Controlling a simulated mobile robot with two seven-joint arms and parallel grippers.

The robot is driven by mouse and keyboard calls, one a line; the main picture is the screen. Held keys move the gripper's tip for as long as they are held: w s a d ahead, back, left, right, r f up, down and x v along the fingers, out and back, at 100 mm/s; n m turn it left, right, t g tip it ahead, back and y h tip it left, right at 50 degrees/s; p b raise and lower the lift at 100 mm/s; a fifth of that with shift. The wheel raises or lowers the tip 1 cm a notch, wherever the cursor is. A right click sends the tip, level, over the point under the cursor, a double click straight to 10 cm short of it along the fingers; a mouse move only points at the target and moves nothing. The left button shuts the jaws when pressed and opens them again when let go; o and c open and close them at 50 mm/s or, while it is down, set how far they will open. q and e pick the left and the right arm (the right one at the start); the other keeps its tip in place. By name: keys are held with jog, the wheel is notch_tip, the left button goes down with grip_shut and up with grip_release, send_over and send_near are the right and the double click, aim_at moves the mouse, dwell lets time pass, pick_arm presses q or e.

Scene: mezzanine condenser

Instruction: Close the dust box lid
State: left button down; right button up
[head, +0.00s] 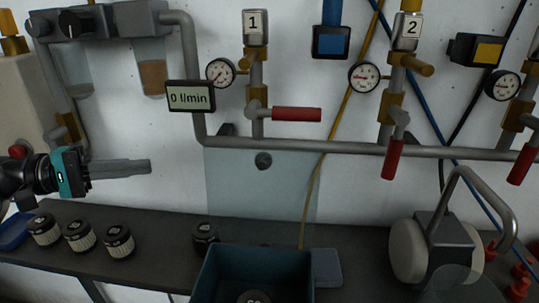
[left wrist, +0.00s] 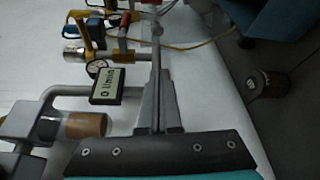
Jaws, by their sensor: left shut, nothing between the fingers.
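The dust box (head: 283,258) is a dark teal open-topped box at the bottom middle of the head view, cut off by the frame edge. Its lid (head: 240,190) appears as a pale, see-through panel standing upright behind the box, with a dark round knob (head: 263,160). The box also shows at the upper right of the left wrist view (left wrist: 270,25). My left gripper (head: 148,167) is shut and empty, pointing right, left of the lid and clear of it. Its closed fingers (left wrist: 157,40) show in the left wrist view. My right gripper is not in view.
Several filter cartridges (head: 79,236) stand on the dark shelf (head: 160,247) below my left gripper; another (head: 205,236) stands beside the box. Pipes, gauges and red-handled valves (head: 297,114) line the wall above. A flow display (head: 190,96) hangs above my fingers.

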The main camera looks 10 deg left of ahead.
pick_arm(q)
jog(key=p, duration=0.1)
send_near(245, 158)
jog(key=w+d+f, duration=0.1)
jog(key=w+d, duration=0.1)
jog(key=w+d+f, duration=0.1)
jog(key=w+d, duration=0.2)
jog(key=w+d+f, duration=0.1)
jog(key=w+d, duration=0.2)
jog(key=shift+f, duration=0.2)
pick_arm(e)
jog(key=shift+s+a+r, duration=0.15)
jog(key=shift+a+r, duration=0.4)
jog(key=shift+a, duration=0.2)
pick_arm(q)
jog(key=shift+d, duration=0.1)
